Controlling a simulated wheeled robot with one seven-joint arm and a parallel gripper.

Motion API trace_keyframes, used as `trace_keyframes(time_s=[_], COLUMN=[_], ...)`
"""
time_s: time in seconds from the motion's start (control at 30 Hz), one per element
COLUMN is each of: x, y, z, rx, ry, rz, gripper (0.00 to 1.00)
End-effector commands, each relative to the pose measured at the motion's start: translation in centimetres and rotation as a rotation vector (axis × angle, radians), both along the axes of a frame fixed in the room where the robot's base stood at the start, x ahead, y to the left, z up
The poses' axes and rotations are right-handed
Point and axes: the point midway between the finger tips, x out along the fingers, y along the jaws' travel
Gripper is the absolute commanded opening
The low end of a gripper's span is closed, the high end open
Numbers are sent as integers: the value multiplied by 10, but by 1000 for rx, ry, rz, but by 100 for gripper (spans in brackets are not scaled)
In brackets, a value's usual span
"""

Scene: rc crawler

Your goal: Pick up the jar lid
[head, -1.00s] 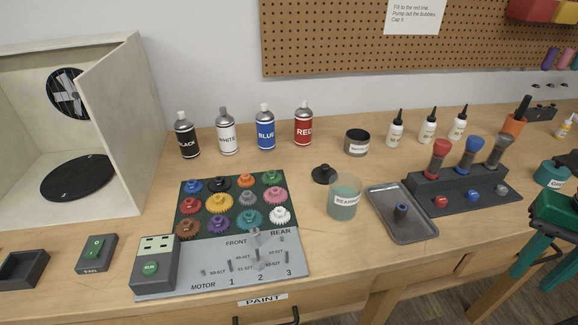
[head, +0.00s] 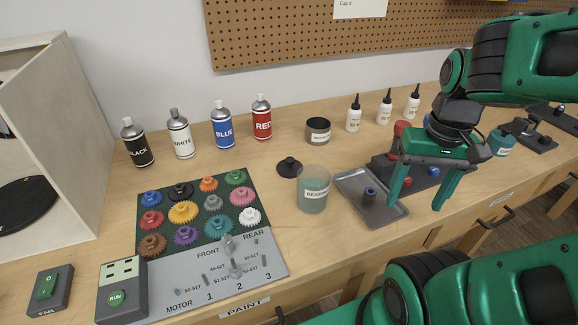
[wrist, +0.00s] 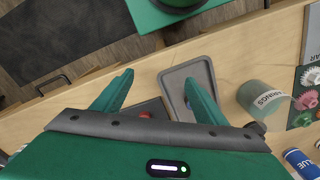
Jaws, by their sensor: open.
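The black jar lid (head: 289,166), a disc with a knob on top, lies on the bench just behind and left of the clear jar labelled BEARINGS (head: 314,194). The jar stands open with greenish contents. My green gripper (head: 415,205) is open and empty, pointing down over the right side of the grey tray and the rack, well right of the lid. In the wrist view, the fingers (wrist: 158,78) spread near the tray, and the jar (wrist: 255,93) is to their right. A dark bit of what looks like the lid (wrist: 257,128) shows beside the gripper body, mostly hidden.
The grey tray (head: 352,184) holds a small dark part. The gear board (head: 245,181) lies left of the jar. The bench around the lid is clear.

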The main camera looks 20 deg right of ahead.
Motion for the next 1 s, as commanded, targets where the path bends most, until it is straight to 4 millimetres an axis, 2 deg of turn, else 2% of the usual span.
trace_keyframes(time_s=[0.17, 0.3, 0.5, 0.6, 0.73, 0.87, 1.0], x=[56, 120, 194, 219, 238, 246, 247], y=[23, 50, 94, 112, 129, 138, 146], z=[16, 32, 49, 54, 58, 59, 46], rx=[45, 102, 169, 194, 213, 222, 226], ry=[-43, -112, -243, -310, -378, -416, -426], rz=[341, 792, 1412, 1664, 1893, 2004, 2031], gripper=[76, 76, 76, 76, 76, 76, 76])
